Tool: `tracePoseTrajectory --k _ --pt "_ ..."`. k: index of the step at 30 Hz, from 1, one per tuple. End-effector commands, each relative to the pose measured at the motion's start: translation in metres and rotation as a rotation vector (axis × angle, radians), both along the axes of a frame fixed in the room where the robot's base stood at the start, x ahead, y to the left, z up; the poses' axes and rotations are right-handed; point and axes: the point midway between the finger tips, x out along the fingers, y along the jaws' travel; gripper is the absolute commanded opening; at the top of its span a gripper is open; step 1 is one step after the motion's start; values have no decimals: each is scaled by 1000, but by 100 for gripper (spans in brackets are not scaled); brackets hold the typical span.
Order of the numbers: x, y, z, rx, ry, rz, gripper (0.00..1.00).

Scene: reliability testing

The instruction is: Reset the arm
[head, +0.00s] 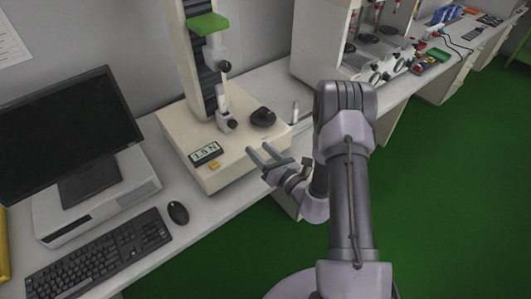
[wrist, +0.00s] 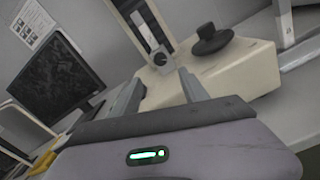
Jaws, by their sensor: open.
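My gripper (head: 262,156) is open and empty in the head view. Its two fingers point left, at the front right edge of a cream testing machine (head: 222,172). I cannot tell whether the fingers are clear of the machine's edge. In the wrist view my gripper (wrist: 160,95) shows two grey fingers set well apart with nothing between them. The testing machine (wrist: 235,72) stands just beyond them. My arm is bent, with its elbow raised over the front of the bench.
The white bench (head: 245,200) also carries a monitor (head: 65,125), a keyboard (head: 98,255) and a mouse (head: 178,212) at left. A black knob (head: 262,117) sits on the testing machine. A white apparatus (head: 325,50) stands farther right. The green floor (head: 455,190) at right is clear.

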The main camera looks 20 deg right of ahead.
Motion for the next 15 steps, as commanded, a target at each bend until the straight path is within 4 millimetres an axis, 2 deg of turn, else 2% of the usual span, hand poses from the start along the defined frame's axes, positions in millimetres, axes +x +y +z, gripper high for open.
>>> tracePoseTrajectory --k 3,6,15 --pt "-19 -7 -1 1 2 -2 52" --pt "-27 -9 0 1 1 -1 52" --pt "-28 -9 -1 0 0 0 52"
